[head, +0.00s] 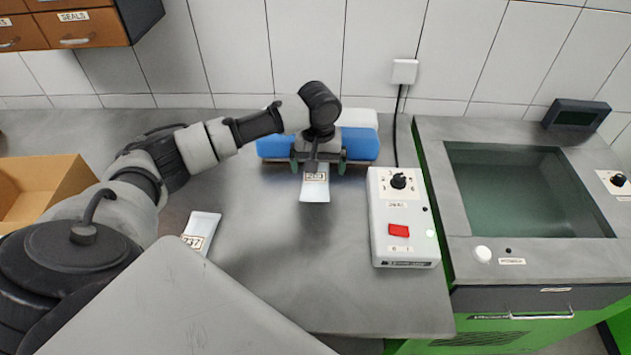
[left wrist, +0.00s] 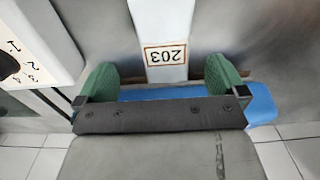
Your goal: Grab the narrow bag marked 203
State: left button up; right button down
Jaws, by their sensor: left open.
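The narrow white bag marked 203 (head: 315,188) lies on the metal bench in the head view, with its label end just below my left gripper (head: 318,165). In the left wrist view the bag (left wrist: 161,22) shows its 203 label upside down, between the two green fingertips of my left gripper (left wrist: 160,82). The fingers are open, one on each side of the bag, with gaps on both sides. I cannot tell how high the fingers are above it. My right gripper is in neither view.
A bag marked 237 (head: 202,230) lies to the left. A blue block (head: 360,144) is behind the gripper. A sealer-like control box with a red switch (head: 400,220) stands to the right, beside a sink basin (head: 530,190). An open cardboard box (head: 45,185) is at far left.

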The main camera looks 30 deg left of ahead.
aim_at(315, 179)
pick_arm(q)
jog(key=shift+a+f+p, duration=0.2)
jog(key=shift+f, duration=1.15)
jog(key=shift+a+f+p, duration=0.15)
jog(key=shift+f+p, duration=0.05)
jog(key=shift+f, duration=1.1)
jog(key=c, duration=1.2)
jog(key=shift+r, duration=0.15)
